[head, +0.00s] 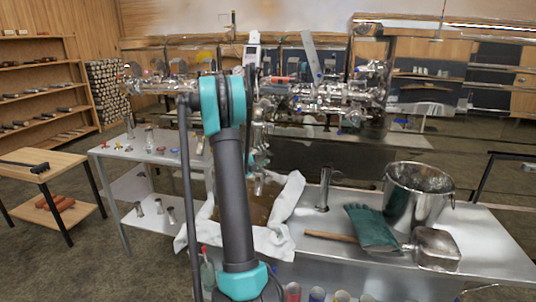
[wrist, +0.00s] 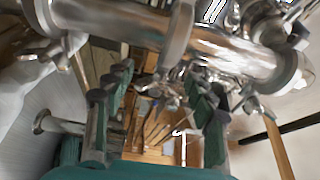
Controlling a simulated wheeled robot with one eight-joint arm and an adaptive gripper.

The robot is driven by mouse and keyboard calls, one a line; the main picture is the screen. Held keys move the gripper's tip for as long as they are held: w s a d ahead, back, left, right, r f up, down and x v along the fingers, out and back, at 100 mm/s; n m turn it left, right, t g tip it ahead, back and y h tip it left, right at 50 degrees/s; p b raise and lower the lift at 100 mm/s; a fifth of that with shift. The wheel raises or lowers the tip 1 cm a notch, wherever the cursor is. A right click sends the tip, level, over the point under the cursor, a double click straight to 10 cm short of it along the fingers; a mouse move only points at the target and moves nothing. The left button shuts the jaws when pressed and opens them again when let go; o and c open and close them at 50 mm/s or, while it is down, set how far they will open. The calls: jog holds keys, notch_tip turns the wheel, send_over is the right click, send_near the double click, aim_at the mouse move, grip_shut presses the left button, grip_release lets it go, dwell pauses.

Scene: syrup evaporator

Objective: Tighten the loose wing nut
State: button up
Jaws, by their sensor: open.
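In the wrist view my gripper (wrist: 155,100) is open, its two dark green ridged fingers pointing up toward a shiny steel pipe (wrist: 225,55). The pipe crosses the upper part of the view and has clamps on it. Small metal wing-shaped parts, likely wing nuts, hang under the clamps: one at the left (wrist: 57,48), one between the fingers (wrist: 168,90) and one at the right (wrist: 254,104). Nothing appears gripped. I cannot tell which wing nut is loose. In the head view the steel pipework (head: 330,98) stands behind my arm, which hides part of it. The wing nuts are too small to tell there.
A steel bench at the front right holds a bucket (head: 418,190), a green glove (head: 370,228), a metal scoop-like vessel (head: 432,248) and a white cloth (head: 285,205). A side table (head: 110,150) at the left carries small parts. Floor shows at the left.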

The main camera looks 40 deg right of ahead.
jog(key=v, duration=0.8)
jog(key=shift+a, duration=0.3)
dwell(0.8)
